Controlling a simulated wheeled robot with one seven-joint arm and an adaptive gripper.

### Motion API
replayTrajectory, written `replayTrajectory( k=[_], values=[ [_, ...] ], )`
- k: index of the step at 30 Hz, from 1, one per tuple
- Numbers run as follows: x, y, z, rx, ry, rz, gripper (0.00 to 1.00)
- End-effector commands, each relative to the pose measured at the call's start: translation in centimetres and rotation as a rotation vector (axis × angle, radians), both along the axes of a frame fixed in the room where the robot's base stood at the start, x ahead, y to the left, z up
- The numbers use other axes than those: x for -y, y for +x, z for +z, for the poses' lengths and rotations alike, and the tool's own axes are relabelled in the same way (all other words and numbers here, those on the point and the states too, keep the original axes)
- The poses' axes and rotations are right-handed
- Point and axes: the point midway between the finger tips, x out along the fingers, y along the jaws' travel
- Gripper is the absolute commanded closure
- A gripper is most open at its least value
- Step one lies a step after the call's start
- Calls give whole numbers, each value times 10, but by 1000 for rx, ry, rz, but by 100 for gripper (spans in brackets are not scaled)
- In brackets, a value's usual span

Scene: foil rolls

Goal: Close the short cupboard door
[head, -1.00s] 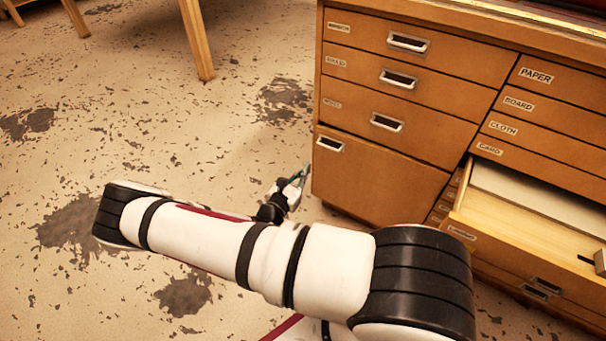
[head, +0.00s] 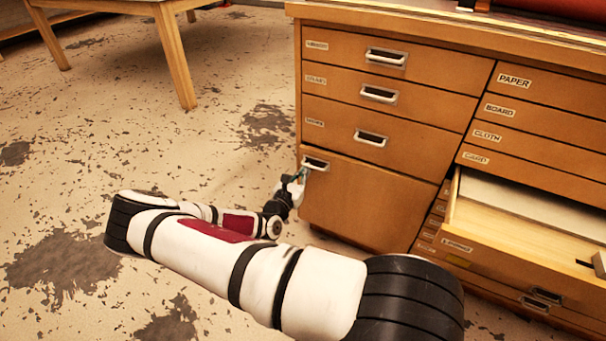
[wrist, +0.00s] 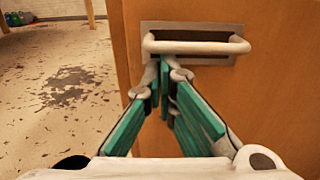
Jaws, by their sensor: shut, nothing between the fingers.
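The short cupboard door (head: 365,200) is the plain wooden panel at the lower left of the cabinet, below three drawers. Its metal pull handle (head: 315,163) is at its upper left corner. My gripper (head: 302,174) is at the door's left edge, just below the handle. In the wrist view my gripper (wrist: 165,66) has its teal fingers together and empty, tips close under the handle bar (wrist: 196,46). I cannot tell whether they touch. The door face (wrist: 275,100) fills the right side there.
An open drawer (head: 480,236) juts out right of the door. Labelled drawers (head: 535,110) above it are closed. A wooden table (head: 172,50) stands at the back left. The worn floor (head: 200,130) left of the cabinet is clear.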

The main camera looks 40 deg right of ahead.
Motion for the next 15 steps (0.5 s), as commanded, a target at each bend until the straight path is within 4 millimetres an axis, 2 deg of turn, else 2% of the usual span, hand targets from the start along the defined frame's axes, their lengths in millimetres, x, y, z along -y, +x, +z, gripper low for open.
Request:
replayTrajectory(
  k=[5, 11, 15],
  values=[
    [5, 3, 1, 1, 0, 0, 100],
    [26, 13, 2, 1, 0, 0, 100],
    [28, 15, 1, 0, -1, 2, 100]
  ],
)
